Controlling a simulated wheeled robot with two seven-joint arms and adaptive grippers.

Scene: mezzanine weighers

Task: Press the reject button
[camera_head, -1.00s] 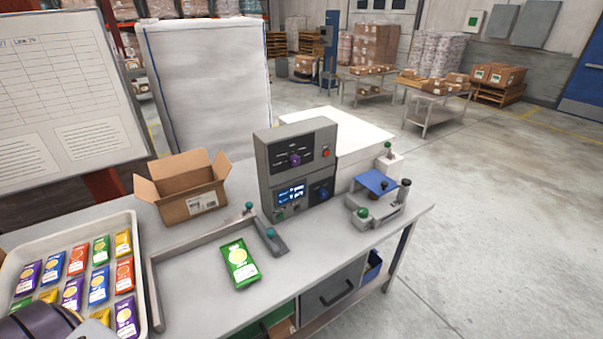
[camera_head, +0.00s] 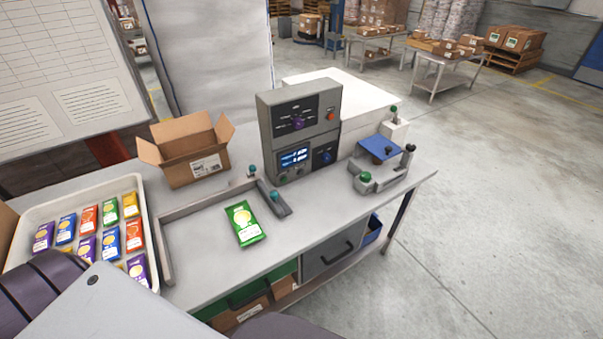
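A grey control box (camera_head: 301,132) stands upright at the back of the steel bench. The labels are too small to read, so I cannot tell which control is the reject button. Neither gripper is in view; only parts of my own body show along the bottom edge, well apart from the box.
A green packet (camera_head: 243,223) lies on the bench (camera_head: 205,270) before the box. A white tray (camera_head: 148,215) of colourful packets is at left, an open carton (camera_head: 187,151) behind. A fixture with a blue plate (camera_head: 377,149) stands right. Open floor lies beyond the bench's right end.

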